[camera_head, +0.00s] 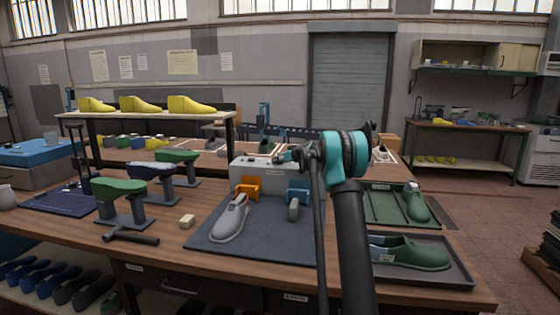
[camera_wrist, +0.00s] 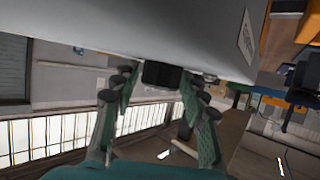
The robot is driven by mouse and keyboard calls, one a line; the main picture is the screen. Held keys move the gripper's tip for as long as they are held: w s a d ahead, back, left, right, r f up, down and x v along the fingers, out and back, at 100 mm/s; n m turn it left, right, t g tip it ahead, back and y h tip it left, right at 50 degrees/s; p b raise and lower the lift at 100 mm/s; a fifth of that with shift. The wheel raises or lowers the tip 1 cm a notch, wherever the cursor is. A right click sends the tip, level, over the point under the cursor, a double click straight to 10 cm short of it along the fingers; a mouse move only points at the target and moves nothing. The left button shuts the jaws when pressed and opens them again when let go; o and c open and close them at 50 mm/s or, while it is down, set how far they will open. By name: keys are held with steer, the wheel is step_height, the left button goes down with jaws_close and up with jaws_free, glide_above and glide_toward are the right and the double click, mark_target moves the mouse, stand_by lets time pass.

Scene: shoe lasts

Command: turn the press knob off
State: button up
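The press (camera_head: 249,166) is a pale grey box at the back of the dark mat, with an orange fixture (camera_head: 247,187) and a blue one (camera_head: 297,190) in front. My gripper (camera_head: 284,158) is at its upper right in the head view, partly behind my arm. In the wrist view the press's grey face (camera_wrist: 130,25) fills the top, and a black block, likely the press knob (camera_wrist: 161,75), sits at its edge. My gripper's fingers (camera_wrist: 157,84) are apart, one on each side of the knob. Contact cannot be made out. The knob is hidden in the head view.
A grey shoe last (camera_head: 230,218) lies on the dark mat (camera_head: 270,238) before the press. Green lasts on stands (camera_head: 120,195) and a hammer (camera_head: 130,236) are left. Green (camera_head: 378,203) and dark trays (camera_head: 455,277) with green lasts are right. A shelf (camera_head: 150,115) holds yellow lasts.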

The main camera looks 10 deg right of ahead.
steer(key=shift+o, duration=0.7)
steer(key=v, duration=1.2)
steer(key=shift+w+d, duration=0.1)
